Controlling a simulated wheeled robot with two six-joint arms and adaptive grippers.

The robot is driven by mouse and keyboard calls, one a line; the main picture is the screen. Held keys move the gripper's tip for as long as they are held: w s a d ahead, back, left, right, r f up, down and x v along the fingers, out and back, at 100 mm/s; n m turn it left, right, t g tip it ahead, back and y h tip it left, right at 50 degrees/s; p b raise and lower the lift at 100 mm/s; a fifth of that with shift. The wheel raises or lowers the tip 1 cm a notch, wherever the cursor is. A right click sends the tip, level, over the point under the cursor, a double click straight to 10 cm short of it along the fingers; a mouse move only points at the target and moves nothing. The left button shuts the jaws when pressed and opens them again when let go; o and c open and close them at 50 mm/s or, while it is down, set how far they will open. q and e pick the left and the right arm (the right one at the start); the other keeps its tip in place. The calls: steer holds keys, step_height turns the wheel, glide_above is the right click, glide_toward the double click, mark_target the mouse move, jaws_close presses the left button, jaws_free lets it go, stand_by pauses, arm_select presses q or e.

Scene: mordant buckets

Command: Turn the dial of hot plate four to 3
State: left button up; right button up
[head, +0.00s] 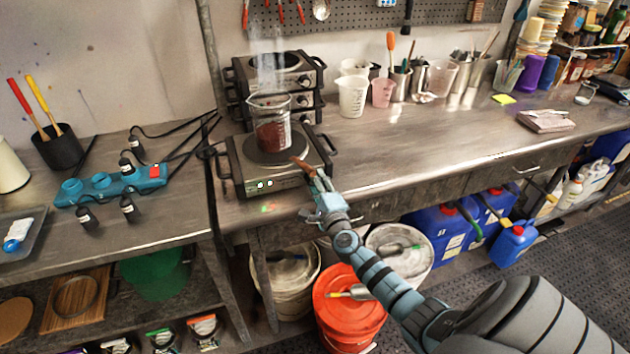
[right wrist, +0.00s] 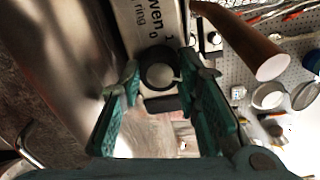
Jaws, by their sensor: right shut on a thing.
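A hot plate (head: 229,160) stands at the front of the bench, with a glass beaker (head: 270,125) holding dark red stuff on it. Two small lights glow on its front panel. My right gripper (head: 320,192) is at the right end of that panel and covers the dial in the head view. In the right wrist view the round dark dial (right wrist: 160,72) sits between the fingertips of my right gripper (right wrist: 160,82), which is shut on it. A 0 and a 1 show near the dial; its setting is hard to read. My left gripper is out of view.
More hot plates (head: 312,80) are stacked behind. A brown rod-like thing (right wrist: 245,45) is close beside the gripper. A teal power strip (head: 110,184) with cables lies at left. Buckets, one orange (head: 345,305), stand below.

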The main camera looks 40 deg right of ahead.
steer(key=shift+n, duration=0.6)
steer(key=o, duration=1.2)
steer(key=shift+c, duration=0.2)
